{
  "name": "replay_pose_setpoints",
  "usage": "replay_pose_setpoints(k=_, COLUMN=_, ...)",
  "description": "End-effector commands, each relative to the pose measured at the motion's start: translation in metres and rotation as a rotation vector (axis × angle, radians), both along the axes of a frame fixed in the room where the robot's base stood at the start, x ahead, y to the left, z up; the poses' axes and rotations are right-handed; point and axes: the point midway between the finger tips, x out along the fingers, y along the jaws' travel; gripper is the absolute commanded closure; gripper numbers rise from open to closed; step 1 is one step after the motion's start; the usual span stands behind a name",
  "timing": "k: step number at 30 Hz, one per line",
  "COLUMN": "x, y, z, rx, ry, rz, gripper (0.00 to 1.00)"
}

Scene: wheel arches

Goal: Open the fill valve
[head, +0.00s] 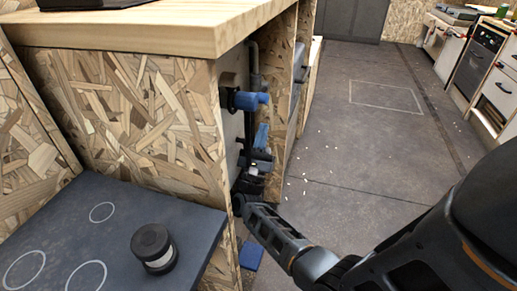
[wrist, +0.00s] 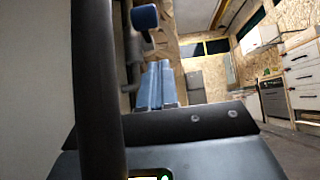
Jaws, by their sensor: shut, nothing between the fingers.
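A blue valve handle (head: 250,101) sticks out from the pale panel inside the open side of the wooden cabinet. In the wrist view a blue knob (wrist: 145,18), seemingly the same handle, shows at the top. My gripper (head: 263,127) is below the handle in the head view, its blue fingers pointing up beside the panel. In the wrist view the fingers of my gripper (wrist: 158,66) lie side by side, shut and empty. A gap shows between them and the knob. Whether the valve is open cannot be told.
A dark vertical pipe (head: 254,65) runs behind the handle; a dark upright bar (wrist: 95,90) crosses the wrist view closely. The cabinet's wooden top (head: 140,28) overhangs the recess. A dark table (head: 60,235) with a black round puck (head: 153,245) stands front left. Floor (head: 350,140) is open at right.

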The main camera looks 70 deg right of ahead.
Motion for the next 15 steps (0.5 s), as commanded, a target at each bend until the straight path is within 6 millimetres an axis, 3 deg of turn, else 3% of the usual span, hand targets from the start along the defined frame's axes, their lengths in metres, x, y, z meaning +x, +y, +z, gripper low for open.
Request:
replay_pose_setpoints(k=2, x=0.0, y=-0.011, z=0.012, rx=-0.002, ry=-0.002, rz=-0.002, gripper=1.0)
replay_pose_setpoints(k=6, x=0.0, y=-0.01, z=0.033, rx=-0.001, ry=-0.001, rz=0.001, gripper=1.0)
replay_pose_setpoints(k=15, x=0.001, y=-0.01, z=0.05, rx=0.001, ry=0.001, rz=0.001, gripper=1.0)
